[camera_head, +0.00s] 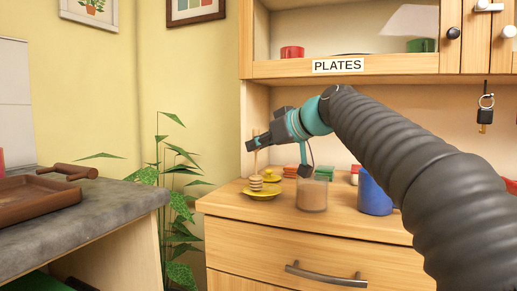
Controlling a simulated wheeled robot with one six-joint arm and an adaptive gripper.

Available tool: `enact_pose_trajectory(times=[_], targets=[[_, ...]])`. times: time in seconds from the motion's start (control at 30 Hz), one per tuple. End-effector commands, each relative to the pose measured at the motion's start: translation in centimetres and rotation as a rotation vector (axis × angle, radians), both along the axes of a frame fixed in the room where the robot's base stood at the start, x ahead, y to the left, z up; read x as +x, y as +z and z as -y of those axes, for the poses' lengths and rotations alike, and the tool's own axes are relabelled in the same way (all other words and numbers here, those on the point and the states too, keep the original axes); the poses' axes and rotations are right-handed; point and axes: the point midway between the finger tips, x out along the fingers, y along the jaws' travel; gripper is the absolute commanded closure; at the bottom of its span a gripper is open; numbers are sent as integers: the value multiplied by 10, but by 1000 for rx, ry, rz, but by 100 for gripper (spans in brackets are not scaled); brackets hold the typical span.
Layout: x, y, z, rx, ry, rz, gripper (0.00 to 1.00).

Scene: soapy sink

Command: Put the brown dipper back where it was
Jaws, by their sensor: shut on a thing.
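The brown dipper (256,183) is a light wooden honey dipper with a ridged head. It hangs upright, head down, over a yellow saucer (262,194) on the wooden cabinet top. I cannot tell whether its head touches the saucer. My gripper (256,144) is shut on the upper end of the dipper's thin handle. A glass jar (312,196) with brownish contents stands just right of the saucer.
A second yellow piece (272,178) lies behind the dipper. A blue canister (372,196) stands right of the jar, below my arm. A shelf labelled PLATES (338,66) overhangs the back. A grey counter with a brown tray (40,205) and a plant (180,205) are left.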

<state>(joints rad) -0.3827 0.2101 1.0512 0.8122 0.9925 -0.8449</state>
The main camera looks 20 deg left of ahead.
Motion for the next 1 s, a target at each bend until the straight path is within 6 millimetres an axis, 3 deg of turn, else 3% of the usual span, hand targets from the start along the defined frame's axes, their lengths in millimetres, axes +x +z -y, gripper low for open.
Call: enact_pose_trajectory(times=[0.37,0.4,0.5,0.9,1.0], targets=[[0,-4,0,0,0,0,100],[0,-4,0,0,0,0,82],[0,-3,0,0,0,0,59],[0,3,1,0,0,1,59],[-5,6,13,1,-2,3,59]])
